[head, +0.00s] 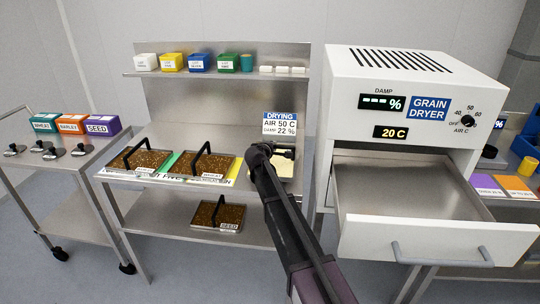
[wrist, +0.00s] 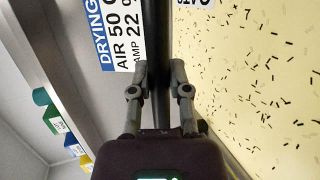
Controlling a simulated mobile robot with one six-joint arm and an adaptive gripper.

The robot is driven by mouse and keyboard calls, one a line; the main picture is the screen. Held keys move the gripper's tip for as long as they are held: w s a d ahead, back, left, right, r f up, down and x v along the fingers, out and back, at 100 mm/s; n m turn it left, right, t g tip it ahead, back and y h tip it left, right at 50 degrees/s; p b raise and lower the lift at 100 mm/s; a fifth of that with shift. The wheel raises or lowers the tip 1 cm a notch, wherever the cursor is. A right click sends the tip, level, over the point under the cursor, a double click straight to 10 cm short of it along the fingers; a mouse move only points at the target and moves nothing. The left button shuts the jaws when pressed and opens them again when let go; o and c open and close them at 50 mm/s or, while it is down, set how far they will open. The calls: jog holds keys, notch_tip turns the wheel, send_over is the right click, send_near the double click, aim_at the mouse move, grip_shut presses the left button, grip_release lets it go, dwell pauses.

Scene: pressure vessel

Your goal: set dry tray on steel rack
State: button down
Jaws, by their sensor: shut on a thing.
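My gripper (head: 280,152) is over the right end of the steel rack's worktop (head: 165,135). In the wrist view my gripper (wrist: 159,68) is shut on a dark bar handle (wrist: 157,25). A pale cream tray (head: 285,171) with dark flecks shows under my gripper, and its surface (wrist: 250,80) fills the right of the wrist view. I cannot tell whether it touches the worktop. Two dark-handled trays of brown grain, a left one (head: 148,158) and a middle one (head: 190,168), sit on the same worktop. A tray marked SEED (head: 218,214) is on the lower shelf.
The grain dryer (head: 345,100) stands at right with its drawer (head: 440,240) pulled out and empty. A drying sign (head: 280,124) stands behind my gripper. Small coloured boxes (head: 200,62) line the upper shelf. A side trolley (head: 60,170) holds labelled boxes and scoops.

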aim_at(273, 161)
jog(key=shift+f, duration=0.15)
jog(key=shift+f+b, duration=1.6)
jog(key=shift+b, duration=0.2)
jog(key=shift+f, duration=0.1)
jog(key=c, duration=0.6)
grip_release()
jog(key=shift+s+r, duration=0.2)
jog(key=shift+r, duration=0.05)
jog(key=p+v, duration=0.3)
jog(key=v, duration=0.7)
jog(key=shift+s+r+p, duration=0.1)
jog(key=shift+s+p, duration=0.1)
jog(key=shift+p, duration=0.2)
jog(key=shift+s+a+r, duration=0.15)
jog(key=shift+s+a, duration=0.05)
jog(key=shift+s, duration=0.35)
